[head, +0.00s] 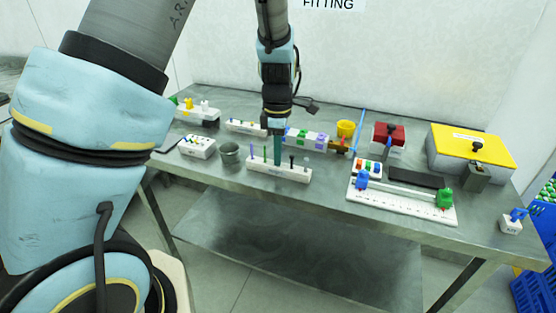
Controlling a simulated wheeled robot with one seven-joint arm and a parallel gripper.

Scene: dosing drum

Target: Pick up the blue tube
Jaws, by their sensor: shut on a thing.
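My gripper (277,128) is above the middle of a long white rack (290,174) near the table's front edge. It points straight down and is shut on a narrow upright teal-blue piece (278,153), which I take to be the blue tube. Its lower end reaches the top of the rack; whether it still sits in a hole is too small to tell. The fingertips are small and partly merge with the tube. Thin violet (251,152) and green (265,153) sticks stand in the rack on the left, with a dark one (291,162) on the right.
A grey cup (230,153) and a white block (197,147) stand left of the rack. A white board (405,204) with blue and green pieces lies right. A yellow cup (345,129), red box (389,133) and yellow-lidded box (472,144) stand behind.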

